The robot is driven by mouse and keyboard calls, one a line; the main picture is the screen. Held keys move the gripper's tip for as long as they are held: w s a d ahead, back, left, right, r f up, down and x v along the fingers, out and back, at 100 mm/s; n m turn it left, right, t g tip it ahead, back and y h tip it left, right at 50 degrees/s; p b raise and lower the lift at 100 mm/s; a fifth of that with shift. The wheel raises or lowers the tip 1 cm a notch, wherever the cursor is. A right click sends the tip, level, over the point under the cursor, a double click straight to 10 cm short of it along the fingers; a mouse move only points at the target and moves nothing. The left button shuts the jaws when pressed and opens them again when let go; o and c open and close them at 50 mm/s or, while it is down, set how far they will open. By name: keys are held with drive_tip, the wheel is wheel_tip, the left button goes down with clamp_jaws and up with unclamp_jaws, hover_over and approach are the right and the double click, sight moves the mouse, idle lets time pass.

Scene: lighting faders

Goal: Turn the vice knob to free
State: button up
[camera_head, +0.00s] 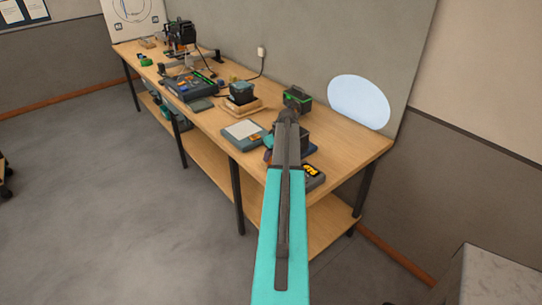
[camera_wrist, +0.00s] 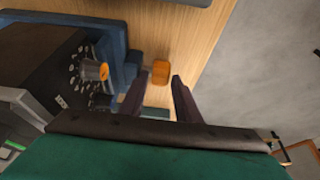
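The box sits against a blue frame (camera_wrist: 125,50). A separate small orange block-like piece (camera_wrist: 160,72) lies beyond the fingers. My gripper (camera_wrist: 158,90) is open, with its two dark fingers apart and nothing between them. The knob is left of the fingers, apart from them. In the head view my arm covers much of the dark box (camera_head: 304,133); the knob does not show there.
The wooden workbench (camera_head: 360,150) runs along the wall. A grey pad (camera_head: 244,130), a small device on a wooden base (camera_head: 242,92) and a green-and-black box (camera_head: 297,98) stand near my arm. A dark block with a yellow label (camera_head: 312,172) is at the front edge.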

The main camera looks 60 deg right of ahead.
drive_tip(key=shift+p+x, duration=0.35)
drive_tip(key=shift+x, duration=0.95)
drive_tip(key=c, duration=0.7)
drive_tip(key=shift+d, duration=0.65)
clamp_jaws()
drive_tip(key=shift+a+r, duration=0.15)
drive_tip(key=shift+a, duration=0.35)
